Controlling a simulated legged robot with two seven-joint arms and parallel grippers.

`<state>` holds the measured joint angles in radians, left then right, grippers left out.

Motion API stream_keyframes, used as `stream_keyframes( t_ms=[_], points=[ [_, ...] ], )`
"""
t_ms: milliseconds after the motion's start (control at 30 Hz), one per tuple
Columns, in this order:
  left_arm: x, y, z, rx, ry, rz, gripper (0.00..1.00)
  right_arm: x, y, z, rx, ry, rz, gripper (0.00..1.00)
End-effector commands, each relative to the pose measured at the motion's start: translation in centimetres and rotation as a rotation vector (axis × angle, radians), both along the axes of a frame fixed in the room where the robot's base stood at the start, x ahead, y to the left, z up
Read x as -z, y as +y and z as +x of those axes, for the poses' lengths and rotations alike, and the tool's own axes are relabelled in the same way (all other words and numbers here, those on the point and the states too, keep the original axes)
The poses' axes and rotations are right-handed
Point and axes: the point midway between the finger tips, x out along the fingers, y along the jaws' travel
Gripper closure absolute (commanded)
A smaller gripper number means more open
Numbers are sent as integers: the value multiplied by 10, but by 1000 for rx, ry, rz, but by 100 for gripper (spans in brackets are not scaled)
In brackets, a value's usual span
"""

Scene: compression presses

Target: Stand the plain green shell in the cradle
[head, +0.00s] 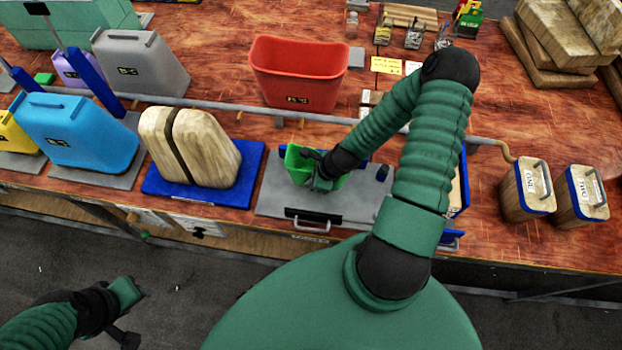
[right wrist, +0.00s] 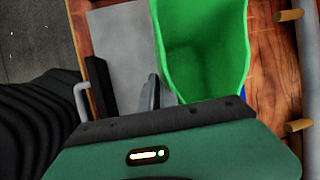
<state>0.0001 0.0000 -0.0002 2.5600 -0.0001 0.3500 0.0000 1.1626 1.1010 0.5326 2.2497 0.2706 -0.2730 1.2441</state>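The plain green shell (head: 299,162) is an open-topped bin over the grey plate (head: 268,194) at the front middle of the bench. Its hollow inside fills the top of the right wrist view (right wrist: 203,45). My right gripper (head: 318,172) is at the shell's rim, and a dark finger (right wrist: 153,92) shows beside its wall. The other finger is hidden, so I cannot tell whether it grips. I cannot tell whether the shell's base touches the plate, or which part is the cradle. My left gripper (head: 130,315) hangs low over the floor, its fingers unclear.
A blue base with a split wooden form (head: 190,145) stands left of the shell. A red bin (head: 298,73) stands behind it, beyond a grey rail (head: 225,108). A blue shell (head: 65,130) is further left. Two wooden blocks with handles (head: 527,190) (head: 582,197) stand right.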

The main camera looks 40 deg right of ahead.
Motion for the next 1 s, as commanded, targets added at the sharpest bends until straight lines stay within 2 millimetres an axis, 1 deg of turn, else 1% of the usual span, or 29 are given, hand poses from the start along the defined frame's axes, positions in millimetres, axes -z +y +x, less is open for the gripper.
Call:
stream_keyframes(
  t_ms=[167,200,333,600,700,767,833,1000],
  points=[
    [3,0,0,0,0,0,64,3,-3,-1,3,0,2,100],
    [2,0,0,0,0,0,64,3,-3,-1,3,0,2,92],
    [1,0,0,0,0,0,64,2,-2,0,3,0,2,75],
    [1,0,0,0,0,0,64,2,-1,0,2,1,0,74],
    [1,0,0,0,0,0,64,-3,-2,-1,3,0,-1,74],
    [2,0,0,0,0,0,64,-10,-5,-4,3,-2,-3,74],
    [3,0,0,0,0,0,64,-24,-8,-10,3,-1,-4,74],
    [3,0,0,0,0,0,64,-67,-15,-28,5,-2,-7,74]
  ],
)
